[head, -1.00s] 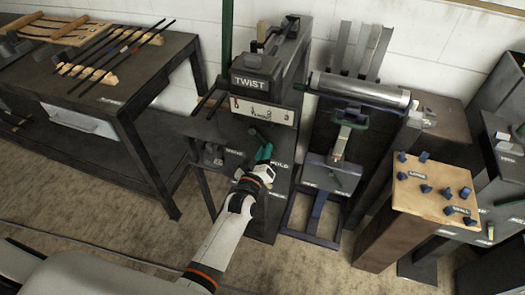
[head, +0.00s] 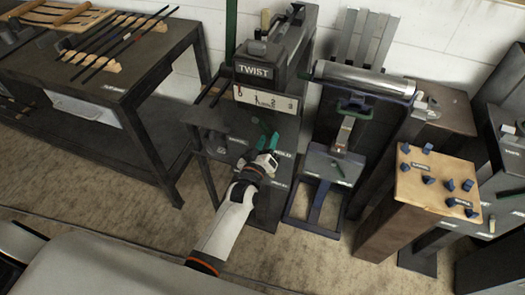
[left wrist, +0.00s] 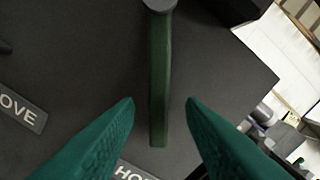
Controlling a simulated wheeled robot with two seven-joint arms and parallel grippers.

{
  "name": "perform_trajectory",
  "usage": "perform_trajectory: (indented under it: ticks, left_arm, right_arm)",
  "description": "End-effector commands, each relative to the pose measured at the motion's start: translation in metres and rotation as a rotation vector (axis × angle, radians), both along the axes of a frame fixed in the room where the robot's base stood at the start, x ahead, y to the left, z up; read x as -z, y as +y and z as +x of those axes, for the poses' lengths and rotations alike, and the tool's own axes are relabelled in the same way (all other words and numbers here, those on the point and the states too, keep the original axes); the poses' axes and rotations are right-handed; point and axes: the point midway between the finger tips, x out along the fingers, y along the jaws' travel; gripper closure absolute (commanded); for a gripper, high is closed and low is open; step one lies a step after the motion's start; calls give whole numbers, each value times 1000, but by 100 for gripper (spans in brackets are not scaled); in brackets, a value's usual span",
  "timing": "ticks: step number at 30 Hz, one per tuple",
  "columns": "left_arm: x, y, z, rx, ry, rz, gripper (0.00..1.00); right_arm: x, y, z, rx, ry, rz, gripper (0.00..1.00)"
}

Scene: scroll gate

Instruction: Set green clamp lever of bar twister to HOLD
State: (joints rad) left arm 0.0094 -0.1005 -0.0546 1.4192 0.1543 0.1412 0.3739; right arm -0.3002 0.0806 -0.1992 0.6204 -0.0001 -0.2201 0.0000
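The bar twister (head: 265,103) stands at the back centre of the head view, with a TWIST sign and a numbered scale. Its green clamp lever (left wrist: 159,85) shows in the left wrist view as a long dark green bar running down from a grey pivot. Its tip lies between my finger ends, nearer the left finger, with gaps on both sides. A MOVE label (left wrist: 22,108) is at left; the HOLD label (left wrist: 135,172) is at the bottom, partly hidden by my finger. My left gripper (head: 268,140) is open, teal fingers apart. My right gripper is not in view.
A dark bench (head: 95,85) with bars on racks stands at left. A machine with a grey roller (head: 362,82) stands just right of the twister. A wooden-topped stand (head: 436,182) with blue pegs is farther right. Floor is free in front.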

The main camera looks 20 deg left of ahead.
Motion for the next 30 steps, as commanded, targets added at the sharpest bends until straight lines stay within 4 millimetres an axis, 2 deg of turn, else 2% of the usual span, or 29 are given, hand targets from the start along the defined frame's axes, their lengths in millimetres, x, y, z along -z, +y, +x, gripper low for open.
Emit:
perform_trajectory:
  ticks: [12,16,21,30]
  left_arm:
    - [3,2,-80,2,4,-1,64]
    - [2,3,-100,1,3,-2,64]
    - [1,3,-113,1,1,-2,64]
    - [0,3,-115,1,1,-1,64]
  right_arm:
    - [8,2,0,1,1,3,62]
    - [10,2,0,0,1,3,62]
    - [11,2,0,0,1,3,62]
    - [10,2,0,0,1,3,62]
